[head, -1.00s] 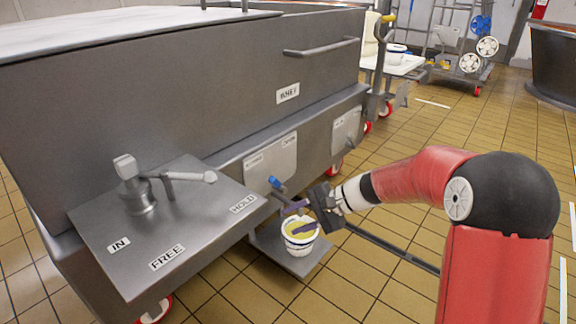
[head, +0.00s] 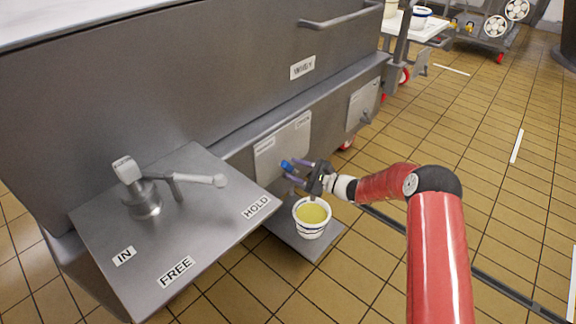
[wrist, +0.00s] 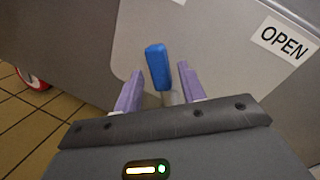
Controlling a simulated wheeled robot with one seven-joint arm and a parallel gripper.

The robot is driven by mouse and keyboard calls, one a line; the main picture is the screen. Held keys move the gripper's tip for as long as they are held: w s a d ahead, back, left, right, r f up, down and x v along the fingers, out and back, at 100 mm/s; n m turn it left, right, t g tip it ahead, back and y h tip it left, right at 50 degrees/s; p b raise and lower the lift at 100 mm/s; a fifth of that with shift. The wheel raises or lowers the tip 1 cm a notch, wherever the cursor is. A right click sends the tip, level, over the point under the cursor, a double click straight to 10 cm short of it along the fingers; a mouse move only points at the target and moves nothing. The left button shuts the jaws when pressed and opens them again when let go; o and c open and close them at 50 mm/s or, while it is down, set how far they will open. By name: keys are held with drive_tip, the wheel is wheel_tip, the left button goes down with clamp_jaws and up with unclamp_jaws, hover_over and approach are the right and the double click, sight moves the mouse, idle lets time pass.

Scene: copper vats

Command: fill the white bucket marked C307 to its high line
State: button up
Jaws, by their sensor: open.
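The white bucket (head: 312,226) stands upright on a low metal shelf (head: 303,247) below the vat's side, with yellow liquid (head: 312,213) inside. Its marking is too small to read, and I cannot make out its high line. The blue tap handle (head: 287,165) sticks out from the vat's lower panel, and it also shows in the wrist view (wrist: 158,67). My gripper (head: 300,172) is open above and behind the bucket. In the wrist view its two purple fingers (wrist: 160,90) stand either side of the blue handle, with no clear contact.
The large grey vat (head: 190,90) fills the left. A metal plate marked IN, FREE and HOLD (head: 180,232) carries a lever (head: 175,180). An OPEN label (wrist: 284,39) is right of the handle. A white table (head: 415,27) stands far back. The tiled floor on the right is clear.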

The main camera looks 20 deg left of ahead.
sight(290, 168)
drive_tip(key=shift+w+a, duration=0.15)
drive_tip(key=shift+a, duration=0.65)
drive_tip(key=shift+w+a, duration=0.1)
drive_tip(key=shift+a, duration=0.7)
drive_tip(key=shift+c, duration=0.2)
clamp_jaws()
